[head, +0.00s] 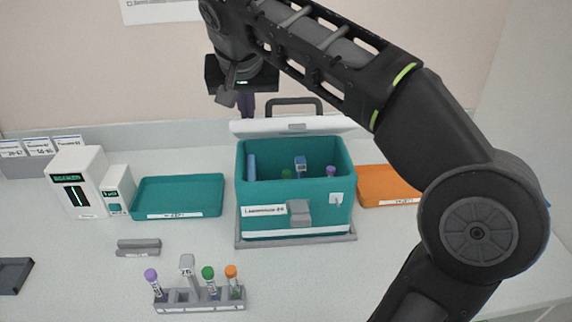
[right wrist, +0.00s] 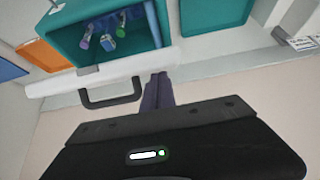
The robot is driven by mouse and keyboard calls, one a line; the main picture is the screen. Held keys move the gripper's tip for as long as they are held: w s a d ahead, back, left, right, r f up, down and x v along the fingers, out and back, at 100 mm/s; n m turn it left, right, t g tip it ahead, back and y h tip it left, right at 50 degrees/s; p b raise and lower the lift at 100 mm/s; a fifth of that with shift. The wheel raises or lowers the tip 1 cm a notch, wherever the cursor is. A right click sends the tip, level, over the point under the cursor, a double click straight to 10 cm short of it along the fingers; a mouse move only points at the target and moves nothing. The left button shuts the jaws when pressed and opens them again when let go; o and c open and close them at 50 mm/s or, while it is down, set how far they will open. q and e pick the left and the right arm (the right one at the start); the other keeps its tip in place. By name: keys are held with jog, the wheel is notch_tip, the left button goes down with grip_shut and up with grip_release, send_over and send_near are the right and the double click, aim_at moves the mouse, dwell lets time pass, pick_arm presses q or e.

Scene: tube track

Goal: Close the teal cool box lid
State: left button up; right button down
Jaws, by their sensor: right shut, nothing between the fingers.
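The teal cool box (head: 325,206) stands on the grey bench, and its open top shows several tubes inside. Its white lid (head: 292,126) is open and stands up along the back rim, with a dark grey handle (head: 294,101) on it. In the right wrist view the lid (right wrist: 62,84) and handle (right wrist: 112,100) lie just beyond my fingers. My right gripper (head: 246,112) is shut and empty, behind the lid and left of the handle; its fingertips (right wrist: 158,78) are close to the lid, and I cannot tell whether they touch. My left gripper is out of view.
A teal tray (head: 178,194) lies left of the box and an orange tray (head: 388,186) right of it. A tube rack (head: 199,300) stands in front. White devices (head: 80,183) stand at the left. My right arm crosses above the right side.

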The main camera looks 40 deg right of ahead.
aim_at(248, 132)
jog(key=shift+s+a+f+b, duration=0.45)
jog(key=shift+s+a+f, duration=0.15)
jog(key=shift+s+f, duration=0.2)
jog(key=shift+w+f, duration=0.1)
jog(key=shift+s+a+f+b, duration=0.2)
jog(key=shift+s+f+b, duration=0.05)
jog(key=shift+f+b, duration=0.3)
jog(key=shift+s+a+f+b, duration=0.15)
jog(key=shift+s+f+b, duration=0.05)
jog(key=shift+f+b, duration=0.25)
jog(key=shift+s+a+f+b, duration=0.2)
jog(key=shift+f+b, duration=0.05)
jog(key=shift+f, duration=0.1)
jog(key=shift+s+a+f+b, duration=0.15)
jog(key=shift+f+b, duration=0.1)
jog(key=shift+f, duration=0.2)
jog(key=r+p, duration=0.6)
jog(key=shift+s+a+r, duration=0.15)
jog(key=shift+s+r, duration=0.1)
jog(key=shift+f, duration=0.1)
